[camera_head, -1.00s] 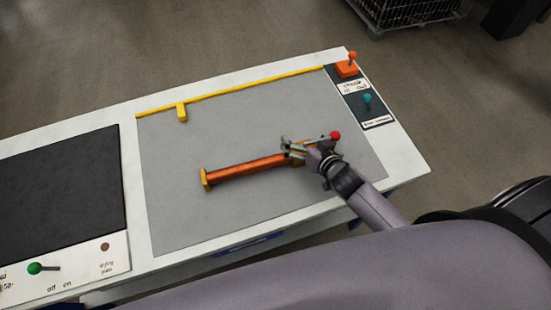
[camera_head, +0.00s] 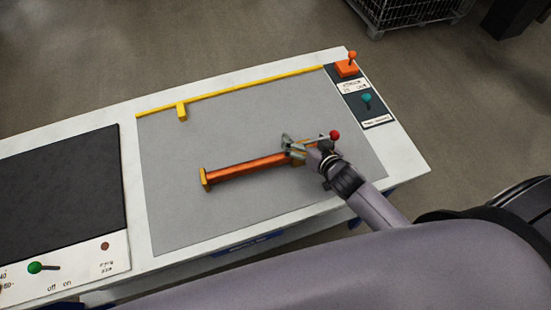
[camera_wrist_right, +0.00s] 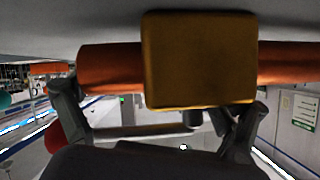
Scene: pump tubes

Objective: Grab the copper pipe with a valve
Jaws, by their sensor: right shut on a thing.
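The copper pipe (camera_head: 245,168) lies on the grey mat of the table, with a brass-yellow end piece (camera_head: 205,178) at its left end. A red valve knob (camera_head: 335,134) shows at its right end. My right gripper (camera_head: 293,147) is at the valve end of the pipe and is shut on it. In the right wrist view the orange pipe (camera_wrist_right: 110,66) runs across the top with a yellow-brown block (camera_wrist_right: 200,60) in the middle, and the gripper's fingers (camera_wrist_right: 155,115) stand at either side below the block. The fingers partly hide the valve end. My left gripper is not in view.
The grey mat (camera_head: 230,120) has a yellow rail (camera_head: 235,91) with a small yellow stop (camera_head: 182,112) along its back edge. A panel with an orange lever (camera_head: 348,67) and a teal lever (camera_head: 367,100) is at the right. A black plate (camera_head: 60,195) is at the left.

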